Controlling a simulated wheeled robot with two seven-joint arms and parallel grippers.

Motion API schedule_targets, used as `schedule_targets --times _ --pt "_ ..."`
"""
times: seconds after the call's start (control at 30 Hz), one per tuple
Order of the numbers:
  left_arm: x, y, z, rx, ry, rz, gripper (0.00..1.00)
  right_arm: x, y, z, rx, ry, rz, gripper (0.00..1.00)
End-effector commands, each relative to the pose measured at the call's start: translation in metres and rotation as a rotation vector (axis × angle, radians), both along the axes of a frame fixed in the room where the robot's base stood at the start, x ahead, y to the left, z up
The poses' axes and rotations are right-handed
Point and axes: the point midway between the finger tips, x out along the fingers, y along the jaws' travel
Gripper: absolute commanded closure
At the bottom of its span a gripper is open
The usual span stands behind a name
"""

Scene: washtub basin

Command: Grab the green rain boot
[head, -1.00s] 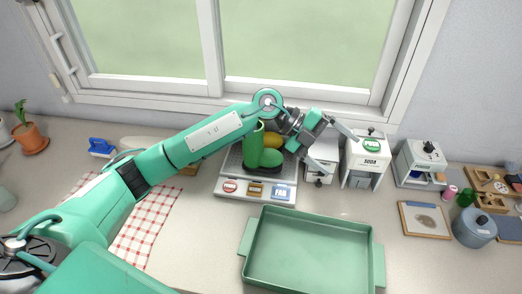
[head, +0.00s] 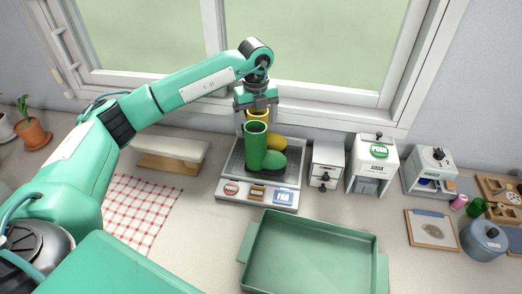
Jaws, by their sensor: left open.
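The green rain boot (head: 255,150) stands upright on a grey grated tray with a button panel (head: 233,170), its toe to the right. A yellow boot (head: 277,143) stands just behind it and is partly hidden by it. My left gripper (head: 257,122) points down above and behind the green boot, around the top of the yellow boot. Its fingers are apart, one on each side; I cannot tell whether they touch either boot. My right gripper is not in view.
A green basin (head: 242,255) lies in front of the tray. A small drawer box (head: 326,155) and a white soda dispenser (head: 385,155) stand to the right. A padded wooden board (head: 180,149) and checkered cloth (head: 140,212) lie left. The window (head: 320,110) is behind.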

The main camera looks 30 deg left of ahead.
Motion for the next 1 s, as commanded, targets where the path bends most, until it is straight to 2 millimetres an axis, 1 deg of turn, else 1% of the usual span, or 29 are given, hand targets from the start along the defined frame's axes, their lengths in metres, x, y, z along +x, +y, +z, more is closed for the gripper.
schedule_targets --times 0.03,0.1,0.27,0.37,0.53,0.6,0.7,0.8,0.97,1.0 --pt "0.0 0.0 -0.006 0.0 0.003 0.001 0.13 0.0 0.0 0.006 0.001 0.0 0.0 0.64" --pt "0.0 0.0 -0.015 0.0 0.001 0.0 0.13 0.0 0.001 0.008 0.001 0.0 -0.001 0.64" --pt "0.0 0.0 -0.025 -0.001 0.0 -0.001 0.13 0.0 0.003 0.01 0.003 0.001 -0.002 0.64" --pt "0.0 0.001 -0.031 -0.002 0.003 -0.002 0.13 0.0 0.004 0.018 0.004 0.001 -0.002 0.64" --pt "0.001 0.003 -0.049 -0.002 0.003 -0.001 0.13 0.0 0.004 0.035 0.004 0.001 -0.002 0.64" --pt "0.001 0.003 -0.06 -0.002 0.003 -0.001 0.13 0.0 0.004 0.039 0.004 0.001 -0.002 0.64" --pt "0.001 0.003 -0.071 -0.002 0.001 -0.002 0.13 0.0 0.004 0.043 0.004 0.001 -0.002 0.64" --pt "0.001 0.003 -0.077 -0.002 0.001 -0.002 0.13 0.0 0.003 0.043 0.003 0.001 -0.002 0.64" --pt "0.001 0.003 -0.077 -0.002 -0.001 -0.002 0.13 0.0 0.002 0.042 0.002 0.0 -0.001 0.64" --pt "0.001 0.003 -0.077 -0.002 -0.001 -0.002 0.15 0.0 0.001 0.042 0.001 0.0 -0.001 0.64"
